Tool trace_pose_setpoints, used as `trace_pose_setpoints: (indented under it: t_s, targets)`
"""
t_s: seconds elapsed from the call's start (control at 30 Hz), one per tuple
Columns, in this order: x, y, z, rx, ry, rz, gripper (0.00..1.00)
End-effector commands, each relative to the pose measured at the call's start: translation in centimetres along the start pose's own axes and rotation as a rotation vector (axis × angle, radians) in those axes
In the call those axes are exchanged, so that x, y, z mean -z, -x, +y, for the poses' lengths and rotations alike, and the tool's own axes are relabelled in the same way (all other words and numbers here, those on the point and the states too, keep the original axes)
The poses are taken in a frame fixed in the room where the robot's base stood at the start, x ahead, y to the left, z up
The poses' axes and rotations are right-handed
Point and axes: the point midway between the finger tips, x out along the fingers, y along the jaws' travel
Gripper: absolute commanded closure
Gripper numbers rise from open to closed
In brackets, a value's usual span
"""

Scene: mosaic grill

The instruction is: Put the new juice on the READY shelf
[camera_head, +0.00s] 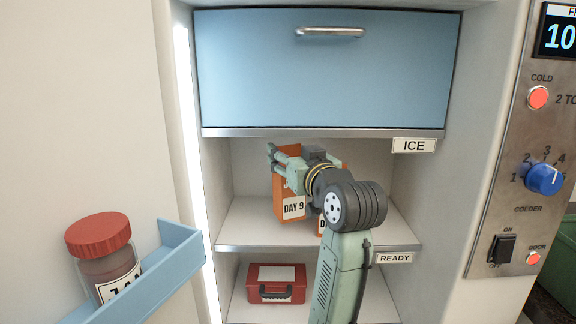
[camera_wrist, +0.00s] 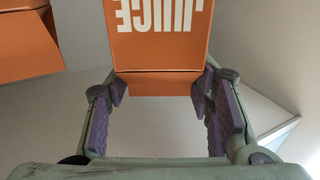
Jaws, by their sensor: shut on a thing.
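An orange juice carton marked DAY 9 (camera_head: 293,207) stands upright on the middle shelf, which has the READY label (camera_head: 394,258) at its front edge. My gripper (camera_head: 281,165) reaches across its upper part and is shut on it. In the wrist view the held carton (camera_wrist: 158,52) sits between the fingertips, its JUICE lettering upside down. A second orange carton (camera_head: 322,226) is on the same shelf just to the right, mostly hidden behind my wrist; its label is cut off. An orange carton (camera_wrist: 28,45) also shows at the left edge of the wrist view.
A blue drawer (camera_head: 325,75) is above, near the ICE label (camera_head: 414,146). A red box (camera_head: 276,284) is on the shelf below. A red-lidded jar (camera_head: 104,255) sits in a blue door rack (camera_head: 160,275) at left. A control panel (camera_head: 520,170) is at right.

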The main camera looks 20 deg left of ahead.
Motion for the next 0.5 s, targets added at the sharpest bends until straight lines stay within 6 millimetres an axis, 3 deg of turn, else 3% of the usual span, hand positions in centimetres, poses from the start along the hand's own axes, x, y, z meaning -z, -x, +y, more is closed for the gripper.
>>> trace_pose_setpoints:
  t_s: [0.1, 0.3, 0.5]
  targets:
    - [0.1, -1.4, 0.0, 0.002, 0.000, 0.000, 1.00]
    - [-2.8, -1.2, 0.0, 0.001, -0.001, 0.000, 1.00]
    - [-3.5, -1.1, 0.0, 0.000, 0.001, 0.004, 1.00]
